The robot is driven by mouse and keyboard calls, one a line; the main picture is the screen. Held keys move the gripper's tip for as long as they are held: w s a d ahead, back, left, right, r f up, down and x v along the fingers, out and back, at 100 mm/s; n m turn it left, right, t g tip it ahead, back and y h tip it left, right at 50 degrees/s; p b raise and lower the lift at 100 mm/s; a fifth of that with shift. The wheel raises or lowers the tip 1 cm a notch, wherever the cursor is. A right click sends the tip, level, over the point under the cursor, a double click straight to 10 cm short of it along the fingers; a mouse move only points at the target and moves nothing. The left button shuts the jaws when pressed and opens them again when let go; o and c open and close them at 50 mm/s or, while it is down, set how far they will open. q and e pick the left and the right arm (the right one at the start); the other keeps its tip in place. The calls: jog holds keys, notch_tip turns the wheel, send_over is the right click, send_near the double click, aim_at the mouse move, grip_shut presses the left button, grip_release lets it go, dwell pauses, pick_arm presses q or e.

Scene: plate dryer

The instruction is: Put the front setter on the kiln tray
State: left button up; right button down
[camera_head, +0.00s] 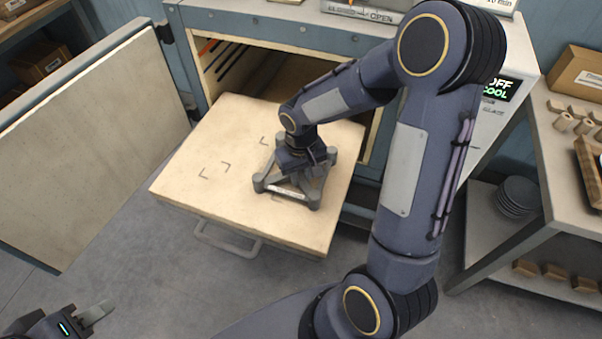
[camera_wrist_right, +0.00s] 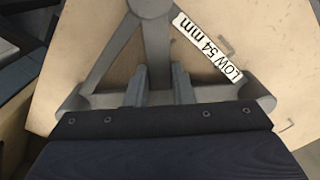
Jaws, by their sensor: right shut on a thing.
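The setter (camera_head: 311,198) is a grey frame with legs at its corners, on the right part of the pale kiln tray (camera_head: 215,140). My right gripper (camera_head: 304,172) is over it, fingers pointing down and shut on it. In the right wrist view, the setter (camera_wrist_right: 112,55) has a white label reading "LOW 54 mm", and the two fingers (camera_wrist_right: 160,88) sit at its grey bar. The setter looks level; I cannot tell whether its feet touch the tray. My left gripper (camera_head: 95,314) is at the bottom left, far from the tray; its opening is unclear.
The kiln door (camera_head: 95,150) hangs open on the left. The tray is pulled out, with dark corner marks (camera_head: 214,170) and a front handle (camera_head: 228,240). A side table (camera_head: 560,205) on the right holds a box; dark plates (camera_head: 517,195) are stacked below. The tray's left part is bare.

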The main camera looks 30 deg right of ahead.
aim_at(301, 178)
jog(key=shift+f, duration=0.2)
jog(key=c, duration=1.3)
grip_release()
jog(key=shift+o, duration=0.2)
jog(key=shift+r, duration=0.1)
notch_tip(301, 178, up, 12)
jog(key=s+a+r+t+y, duration=0.2)
jog(key=s, duration=0.6)
jog(key=s+a+r+t+y, duration=0.1)
jog(key=s+a+r+t, duration=0.1)
jog(key=s, duration=0.7)
jog(key=shift+m+t+y, duration=0.4)
jog(key=shift+t, duration=0.4)
jog(key=shift+r, duration=0.15)
